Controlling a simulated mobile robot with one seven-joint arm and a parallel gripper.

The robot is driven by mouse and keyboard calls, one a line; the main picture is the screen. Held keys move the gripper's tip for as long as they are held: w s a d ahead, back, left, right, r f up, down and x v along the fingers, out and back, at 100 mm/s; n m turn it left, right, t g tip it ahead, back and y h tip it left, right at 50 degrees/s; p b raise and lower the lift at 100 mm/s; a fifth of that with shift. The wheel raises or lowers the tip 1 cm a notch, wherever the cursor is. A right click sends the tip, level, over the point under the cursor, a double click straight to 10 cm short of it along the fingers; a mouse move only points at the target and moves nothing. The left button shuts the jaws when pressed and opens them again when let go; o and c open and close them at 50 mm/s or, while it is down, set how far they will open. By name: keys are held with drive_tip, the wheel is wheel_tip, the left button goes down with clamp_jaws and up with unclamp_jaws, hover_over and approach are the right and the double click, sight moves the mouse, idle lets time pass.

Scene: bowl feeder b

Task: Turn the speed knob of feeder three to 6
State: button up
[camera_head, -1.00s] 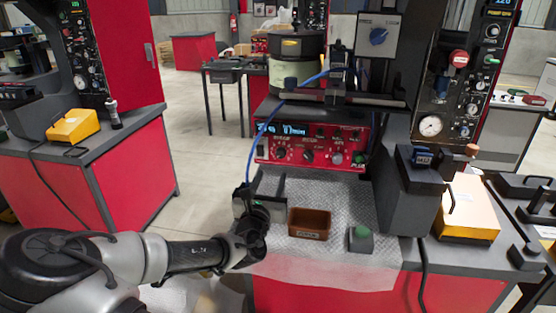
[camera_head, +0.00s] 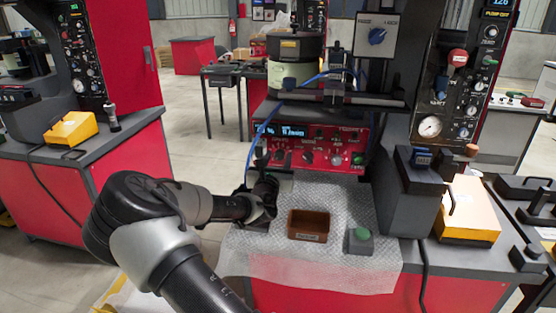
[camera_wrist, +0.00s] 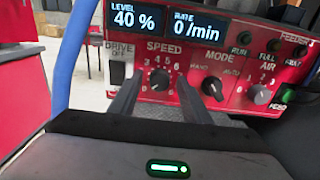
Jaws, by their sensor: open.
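The red control panel (camera_head: 325,150) of the feeder stands at the back of the bench; in the wrist view its label reads FEEDER 3. The black SPEED knob (camera_wrist: 160,79) shows there with numbers around it; I cannot clearly read its pointer. My gripper (camera_wrist: 158,82) is open, and its two dark fingers appear on either side of the knob. I cannot tell whether they touch it. In the head view my gripper (camera_head: 265,172) is in front of the panel's left part. The display (camera_wrist: 168,20) reads LEVEL 40 % and RATE 0/min.
The MODE knob (camera_wrist: 213,88) is close right of the fingers, and the AIR knob (camera_wrist: 260,94) is farther right. A blue hose (camera_wrist: 72,55) runs left of the panel.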

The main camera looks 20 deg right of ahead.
drive_tip(key=c, duration=1)
drive_tip(key=shift+c, duration=0.2)
